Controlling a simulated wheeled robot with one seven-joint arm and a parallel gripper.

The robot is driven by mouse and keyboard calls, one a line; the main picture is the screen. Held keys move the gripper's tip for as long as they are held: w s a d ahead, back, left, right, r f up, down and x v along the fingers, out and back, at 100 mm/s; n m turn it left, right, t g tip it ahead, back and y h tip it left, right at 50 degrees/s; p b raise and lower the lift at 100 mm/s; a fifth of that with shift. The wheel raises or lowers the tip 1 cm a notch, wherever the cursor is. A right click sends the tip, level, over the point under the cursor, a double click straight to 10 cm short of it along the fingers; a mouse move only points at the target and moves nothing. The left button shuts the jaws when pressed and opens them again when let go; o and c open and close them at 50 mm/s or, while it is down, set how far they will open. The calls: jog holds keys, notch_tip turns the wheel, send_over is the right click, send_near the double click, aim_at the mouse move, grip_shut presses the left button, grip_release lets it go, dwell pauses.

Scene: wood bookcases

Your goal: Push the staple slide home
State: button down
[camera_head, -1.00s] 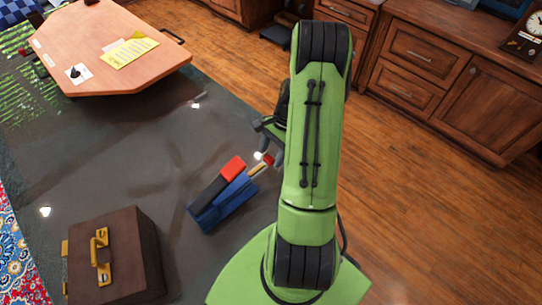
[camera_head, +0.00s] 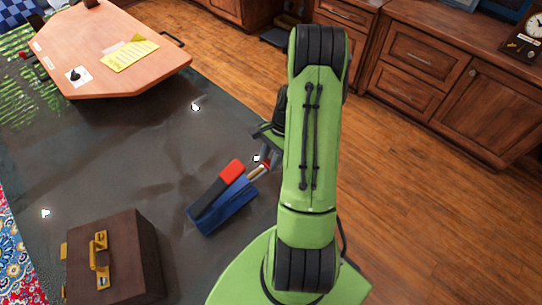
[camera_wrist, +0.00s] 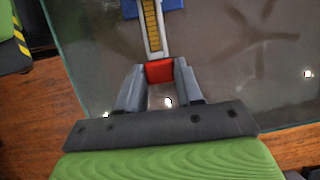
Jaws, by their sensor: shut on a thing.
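The stapler, with a blue base (camera_head: 228,212) and a dark top arm with a red end (camera_head: 232,171), lies on the dark glossy table. Its staple slide (camera_head: 258,172) sticks out from the end nearest my gripper. In the wrist view the slide (camera_wrist: 152,28) is a pale bar with a yellowish strip, ending in a red block (camera_wrist: 159,71). The blue base shows only at the top edge there. My gripper (camera_wrist: 161,80) is shut on the red end block, one grey finger at each side. In the head view, my arm partly hides the gripper (camera_head: 266,160).
A brown briefcase (camera_head: 142,255) with a gold handle stands on the table (camera_head: 110,150) at lower left. A pink-topped desk piece (camera_head: 85,60) with a yellow paper is at upper left. Wood cabinets (camera_head: 480,110) stand beyond the floor. The table around the stapler is clear.

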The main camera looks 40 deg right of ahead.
aim_at(259, 169)
jog(key=a, duration=0.3)
jog(key=shift+w+a, duration=0.1)
jog(key=shift+a, duration=0.2)
jog(key=c, duration=0.7)
grip_release()
jog(key=shift+d, duration=0.1)
jog(key=p+v, duration=0.4)
jog(key=v, duration=1.1)
jog(key=shift+r, duration=0.4)
jog(key=shift+c, duration=0.5)
